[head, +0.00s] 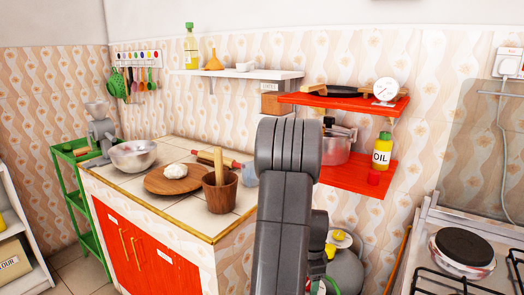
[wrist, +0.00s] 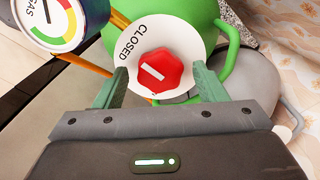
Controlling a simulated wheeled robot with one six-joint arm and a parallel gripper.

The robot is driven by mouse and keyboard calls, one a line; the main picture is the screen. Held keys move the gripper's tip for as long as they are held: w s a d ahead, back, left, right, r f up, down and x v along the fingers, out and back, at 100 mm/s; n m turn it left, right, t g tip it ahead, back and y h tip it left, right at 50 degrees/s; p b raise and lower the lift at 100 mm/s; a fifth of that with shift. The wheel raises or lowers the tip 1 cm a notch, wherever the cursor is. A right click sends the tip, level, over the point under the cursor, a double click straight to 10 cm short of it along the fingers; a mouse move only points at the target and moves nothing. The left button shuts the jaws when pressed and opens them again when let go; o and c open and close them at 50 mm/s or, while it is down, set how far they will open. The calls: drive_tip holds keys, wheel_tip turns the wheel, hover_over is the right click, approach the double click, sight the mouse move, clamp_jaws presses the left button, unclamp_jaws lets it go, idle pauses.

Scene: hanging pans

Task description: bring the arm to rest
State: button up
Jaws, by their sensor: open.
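My gripper (wrist: 162,74) is open in the wrist view, with its two green fingers apart. A red knob (wrist: 152,72) with a white bar shows between and just beyond the fingertips. I see no finger touching it, but its distance is hard to tell. The knob sits on a white disc (wrist: 178,33) marked CLOSED, in front of a green rounded body (wrist: 203,14). In the head view my grey arm reaches down through the middle of the picture, and my gripper is mostly hidden there.
A GAS gauge (wrist: 62,18) is close at the upper left of the wrist view. A grey rounded object (wrist: 255,88) stands at right. In the head view, red shelves (head: 357,176), a tiled counter (head: 150,210) and a stove (head: 475,268) surround my arm.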

wheel_tip(320, 180, up, 14)
drive_tip(key=p, duration=0.2)
wheel_tip(320, 180, down, 14)
drive_tip(key=shift+f+b, duration=0.1)
drive_tip(key=shift+b, duration=0.95)
drive_tip(key=shift+n, duration=0.3)
drive_tip(key=n, duration=0.4)
drive_tip(key=shift+n, duration=0.3)
drive_tip(key=n, duration=1)
drive_tip(key=shift+n, duration=2.6)
